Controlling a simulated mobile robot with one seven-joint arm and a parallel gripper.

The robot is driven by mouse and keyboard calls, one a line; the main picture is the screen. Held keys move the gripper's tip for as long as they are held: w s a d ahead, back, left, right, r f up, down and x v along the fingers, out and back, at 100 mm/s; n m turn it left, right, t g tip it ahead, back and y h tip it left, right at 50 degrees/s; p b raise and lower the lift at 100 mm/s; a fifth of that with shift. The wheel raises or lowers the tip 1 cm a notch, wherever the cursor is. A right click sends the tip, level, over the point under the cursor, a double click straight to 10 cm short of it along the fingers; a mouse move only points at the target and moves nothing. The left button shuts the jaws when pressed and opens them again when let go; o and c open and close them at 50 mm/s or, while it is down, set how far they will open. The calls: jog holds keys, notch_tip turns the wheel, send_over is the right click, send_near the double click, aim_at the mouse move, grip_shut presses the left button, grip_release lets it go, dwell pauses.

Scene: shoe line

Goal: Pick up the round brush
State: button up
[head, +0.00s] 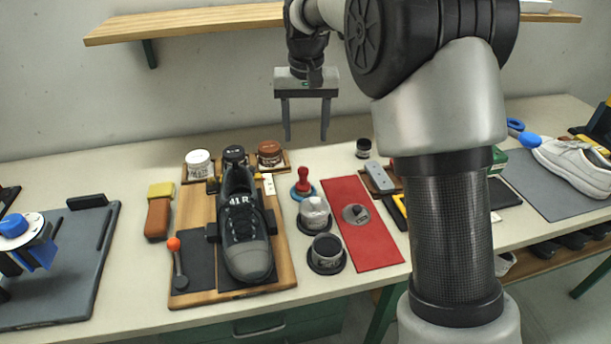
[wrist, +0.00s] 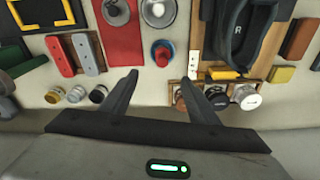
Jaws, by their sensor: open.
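A small round tool with a red knob handle (head: 303,177) stands upright in a blue round base, right of the shoe board; it looks like the round brush, though its bristles are hidden. In the wrist view the red knob (wrist: 162,53) shows from above, ahead of the fingertips and roughly centred between them. My gripper (head: 306,135) is open and empty, high above the back part of the table, well clear of the red-knobbed tool. Its two dark fingers (wrist: 160,85) also show spread apart in the wrist view, with nothing between them.
A dark shoe (head: 243,235) lies on a wooden board (head: 285,270) at left. Several jars stand behind; a shelf (head: 190,22) hangs above.

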aim_at(303, 177)
jog(key=f, duration=0.3)
jog(key=f+b, duration=0.1)
jog(key=f, duration=0.3)
jog(key=w+f, duration=0.1)
jog(key=f, duration=0.3)
jog(key=shift+w+b, duration=0.1)
jog(key=shift+b, duration=0.2)
jog(key=f, duration=0.3)
jog(key=f+b, duration=0.1)
jog(key=f, duration=0.1)
jog(key=shift+w+a+f, duration=0.15)
jog(key=shift+w+a, duration=0.1)
jog(key=c, duration=1.1)
jog(key=shift+c, duration=0.2)
notch_tip(303, 177, up, 10)
jog(key=shift+r+p, duration=0.1)
jog(key=shift+p, duration=0.8)
